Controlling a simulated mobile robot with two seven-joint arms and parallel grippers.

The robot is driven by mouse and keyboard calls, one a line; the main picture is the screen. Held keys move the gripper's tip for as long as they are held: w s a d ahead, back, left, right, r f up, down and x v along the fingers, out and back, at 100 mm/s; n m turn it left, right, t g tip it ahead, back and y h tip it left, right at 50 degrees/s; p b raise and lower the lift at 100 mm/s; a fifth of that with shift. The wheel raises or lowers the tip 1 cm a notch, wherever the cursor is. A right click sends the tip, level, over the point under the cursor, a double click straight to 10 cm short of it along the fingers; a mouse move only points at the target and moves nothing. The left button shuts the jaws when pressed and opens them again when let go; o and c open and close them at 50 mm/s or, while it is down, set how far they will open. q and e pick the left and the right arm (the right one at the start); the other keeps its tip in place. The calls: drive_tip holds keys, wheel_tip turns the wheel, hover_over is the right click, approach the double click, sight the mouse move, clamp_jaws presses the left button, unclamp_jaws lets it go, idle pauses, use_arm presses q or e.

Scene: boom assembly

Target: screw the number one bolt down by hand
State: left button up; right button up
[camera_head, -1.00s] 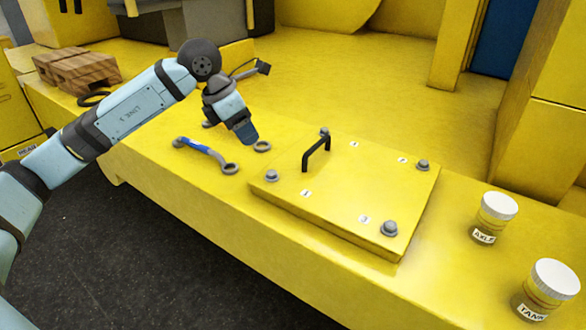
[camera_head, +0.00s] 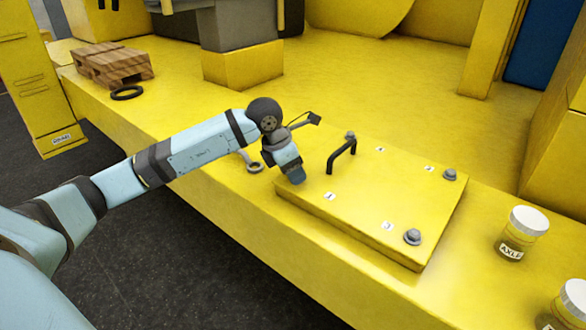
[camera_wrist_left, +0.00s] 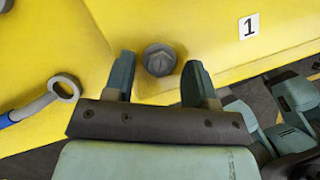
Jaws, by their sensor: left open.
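The number one bolt (camera_wrist_left: 160,60) is a grey hex-head bolt near the edge of the yellow cover plate (camera_head: 385,190). The "1" label (camera_wrist_left: 249,25) is beside it in the left wrist view; the label also shows in the head view (camera_head: 330,196). My left gripper (camera_head: 297,179) is open over the plate's left corner and hides this bolt in the head view. In the left wrist view its two fingers (camera_wrist_left: 159,63) stand on either side of the bolt head, with gaps and no visible contact. My right gripper is not in view.
A black handle (camera_head: 342,156) stands on the plate, with other bolts near the label-3 corner (camera_head: 412,237), far right (camera_head: 450,174) and back (camera_head: 350,136). A blue-handled ring wrench (camera_wrist_left: 62,88) lies left of the plate. Jars, including AXLE (camera_head: 524,235), stand at right.

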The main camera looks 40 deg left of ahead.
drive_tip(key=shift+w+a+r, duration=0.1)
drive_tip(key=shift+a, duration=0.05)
use_arm(q)
drive_tip(key=c, duration=0.9)
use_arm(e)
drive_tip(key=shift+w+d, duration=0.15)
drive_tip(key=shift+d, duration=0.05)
use_arm(q)
drive_tip(key=shift+m, duration=0.3)
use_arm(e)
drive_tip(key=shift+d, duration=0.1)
